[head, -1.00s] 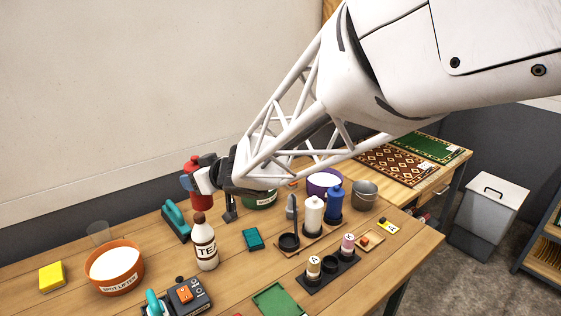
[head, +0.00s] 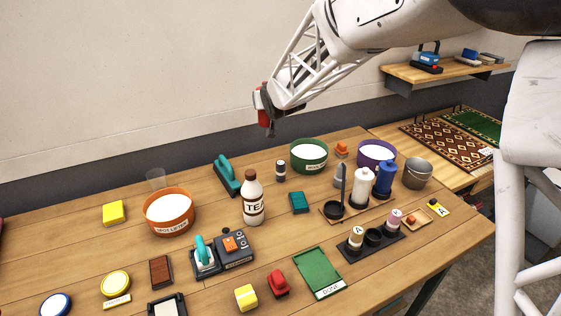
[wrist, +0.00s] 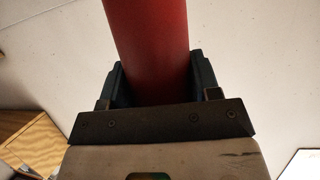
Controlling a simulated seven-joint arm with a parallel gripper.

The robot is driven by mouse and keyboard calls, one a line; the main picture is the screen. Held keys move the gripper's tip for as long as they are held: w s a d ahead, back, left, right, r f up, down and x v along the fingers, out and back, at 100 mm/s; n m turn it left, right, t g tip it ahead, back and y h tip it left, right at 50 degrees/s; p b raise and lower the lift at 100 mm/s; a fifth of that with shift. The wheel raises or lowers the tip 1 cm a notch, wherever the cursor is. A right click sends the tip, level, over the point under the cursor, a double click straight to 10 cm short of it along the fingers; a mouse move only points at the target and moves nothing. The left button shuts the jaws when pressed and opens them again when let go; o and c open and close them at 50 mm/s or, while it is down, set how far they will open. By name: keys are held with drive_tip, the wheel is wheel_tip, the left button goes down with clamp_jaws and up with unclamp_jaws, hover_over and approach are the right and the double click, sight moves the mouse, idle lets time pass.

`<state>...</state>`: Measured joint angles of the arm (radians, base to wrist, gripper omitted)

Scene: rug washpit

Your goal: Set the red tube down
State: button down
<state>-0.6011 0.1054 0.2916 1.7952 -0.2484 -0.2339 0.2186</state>
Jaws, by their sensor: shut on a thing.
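The red tube (wrist: 148,45) fills the top middle of the wrist view, between the two dark fingers of my gripper (wrist: 160,85). My gripper is shut on it. In the head view my gripper (head: 267,108) is up against the pale wall, above the back of the table (head: 90,245). A small part of the red tube (head: 263,118) shows there. The dark fingers and wrist hide the rest. The tube appears clear of the table.
Below my gripper stand a teal brush (head: 224,172), a small dark-and-white jar (head: 281,172) and a green bowl (head: 309,168). A TEA bottle (head: 253,207) and an orange bowl (head: 168,222) stand nearer. Bare wood lies at the table's back left.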

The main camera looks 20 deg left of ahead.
drive_tip(key=shift+w+a+f+m+t+h, duration=0.55)
drive_tip(key=shift+w+a+f, duration=0.45)
drive_tip(key=shift+w, duration=1.8)
wheel_tip(320, 180, down, 11)
wheel_tip(320, 180, down, 6)
drive_tip(key=shift+f, duration=1.9)
drive_tip(key=shift+f, duration=0.15)
drive_tip(key=shift+c, duration=1.7)
unclamp_jaws()
